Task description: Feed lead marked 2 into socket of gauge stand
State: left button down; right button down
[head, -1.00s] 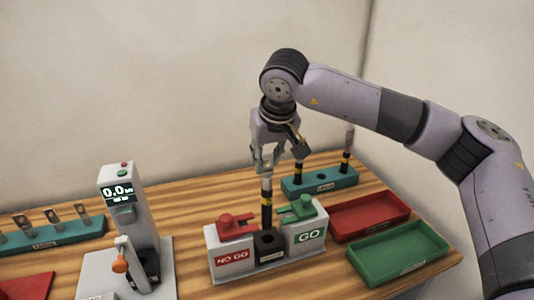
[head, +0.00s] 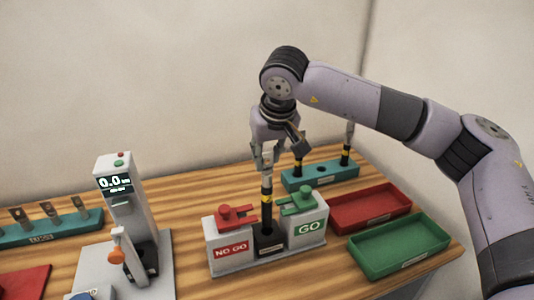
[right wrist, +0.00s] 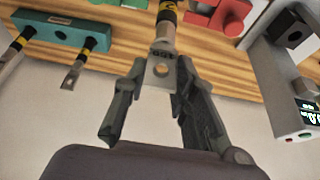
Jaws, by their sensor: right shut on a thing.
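The gauge stand (head: 231,262) is a pale block with a red NO GO side and a green GO side, with a black socket block (head: 268,244) between them. The lead (head: 266,208), black with yellow bands, stands upright over the socket, its lower end at the socket block; I cannot tell how deep it sits. My right gripper (head: 264,157) is shut on its upper end. My left gripper is not in view.
A teal rack (head: 320,174) behind the stand holds other leads. A red tray (head: 370,209) and a green tray (head: 399,248) lie at right. A grey meter (head: 127,205) with a lit display stands left, beside another teal rack (head: 40,235) of lugs.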

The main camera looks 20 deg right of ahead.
aim_at(268, 176)
jog(key=shift+f+b, duration=2.45)
jog(key=shift+f, duration=0.9)
jog(key=c, duration=1.2)
grip_release()
jog(key=shift+f, duration=0.1)
jog(key=v, duration=1.2)
jog(key=shift+s, duration=0.1)
